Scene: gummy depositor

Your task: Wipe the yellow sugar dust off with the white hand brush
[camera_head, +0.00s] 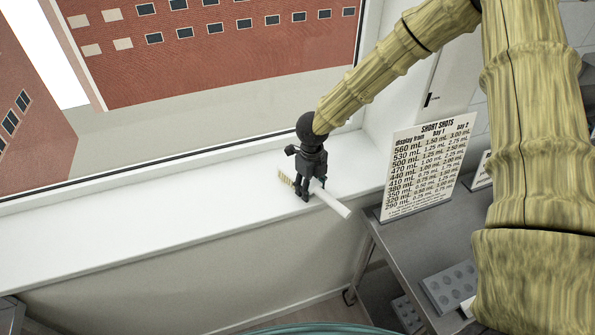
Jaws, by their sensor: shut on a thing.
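The white hand brush (331,203) is at the right part of the white window sill. Its white handle points to the lower right, and its pale bristles (285,179) show to the left of my gripper. My dark gripper (304,196) is shut on the brush, with its fingers around the part between bristles and handle. The brush is over the sill, with the handle end reaching past its front edge. I cannot tell if the bristles touch the sill. I see no yellow sugar dust in this view; my gripper and arm hide part of the scene.
The white sill (130,225) is clear to the left, with the window behind it. A "Short Shots" sign (428,165) stands on the grey table (392,237) at the right. Grey moulds (452,285) lie lower right. A teal rounded edge (310,329) shows at the bottom.

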